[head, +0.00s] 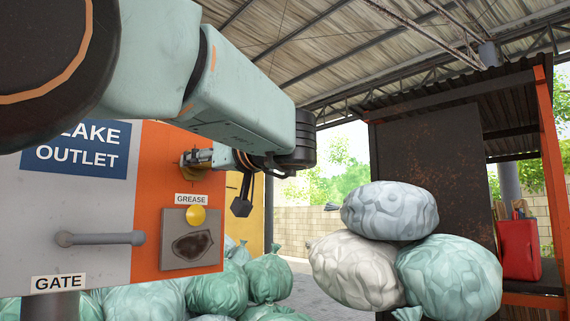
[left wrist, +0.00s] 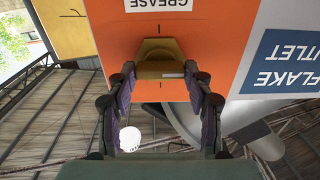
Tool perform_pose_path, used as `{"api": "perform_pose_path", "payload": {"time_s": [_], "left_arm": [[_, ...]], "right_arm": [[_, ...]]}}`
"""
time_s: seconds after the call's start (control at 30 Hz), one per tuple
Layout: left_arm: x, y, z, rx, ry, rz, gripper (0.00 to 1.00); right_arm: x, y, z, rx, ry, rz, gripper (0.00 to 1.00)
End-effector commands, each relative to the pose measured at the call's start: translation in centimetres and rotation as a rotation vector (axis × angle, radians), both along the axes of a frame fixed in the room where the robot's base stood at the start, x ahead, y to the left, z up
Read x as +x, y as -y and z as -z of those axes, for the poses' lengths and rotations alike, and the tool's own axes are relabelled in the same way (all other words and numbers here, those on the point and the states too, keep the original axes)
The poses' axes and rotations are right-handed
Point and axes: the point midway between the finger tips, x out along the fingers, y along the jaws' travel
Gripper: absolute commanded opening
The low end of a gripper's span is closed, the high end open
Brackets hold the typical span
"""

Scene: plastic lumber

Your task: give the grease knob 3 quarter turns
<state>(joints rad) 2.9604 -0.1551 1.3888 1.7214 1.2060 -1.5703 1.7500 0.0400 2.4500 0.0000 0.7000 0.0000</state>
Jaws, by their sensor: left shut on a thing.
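The brass-coloured grease knob (left wrist: 160,48) stands out from the orange panel in the left wrist view, where the picture is upside down. My left gripper (left wrist: 160,70) has one finger on each side of the knob and is shut on it. In the head view the left gripper (head: 198,158) reaches the panel above the GREASE label (head: 191,199), and the knob (head: 186,159) is partly hidden by the fingers. Short dark tick marks show on the panel around the knob. My right gripper is in neither view.
A grey handle bar (head: 100,239) sticks out at the left, above the GATE label (head: 59,282). Stuffed bags (head: 390,210) are piled at the right, near a red can (head: 519,248).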

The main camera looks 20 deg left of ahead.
Motion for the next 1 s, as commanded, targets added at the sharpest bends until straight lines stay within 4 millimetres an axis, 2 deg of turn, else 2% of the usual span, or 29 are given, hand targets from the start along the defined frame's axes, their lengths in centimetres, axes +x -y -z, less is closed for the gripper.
{"api": "perform_pose_path", "payload": {"time_s": [0.2, 0.23, 0.5, 0.83, 1.0], "left_arm": [[0.0, 0.0, 0.1, -0.001, 0.0, -0.001, 0.2], [0.0, 0.0, 0.1, -0.001, 0.0, -0.001, 0.52], [0.0, 0.0, 0.1, -0.001, 0.001, -0.001, 0.75], [0.0, 0.0, -0.1, -0.002, 0.001, 0.0, 0.75], [0.0, 0.0, -1.8, -0.002, 0.005, 0.0, 0.75]], "right_arm": [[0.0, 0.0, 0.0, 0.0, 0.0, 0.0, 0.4], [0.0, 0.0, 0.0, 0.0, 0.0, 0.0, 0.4], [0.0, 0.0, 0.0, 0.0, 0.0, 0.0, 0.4], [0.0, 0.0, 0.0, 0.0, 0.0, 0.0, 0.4], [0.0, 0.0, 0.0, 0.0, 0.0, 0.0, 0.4]]}}
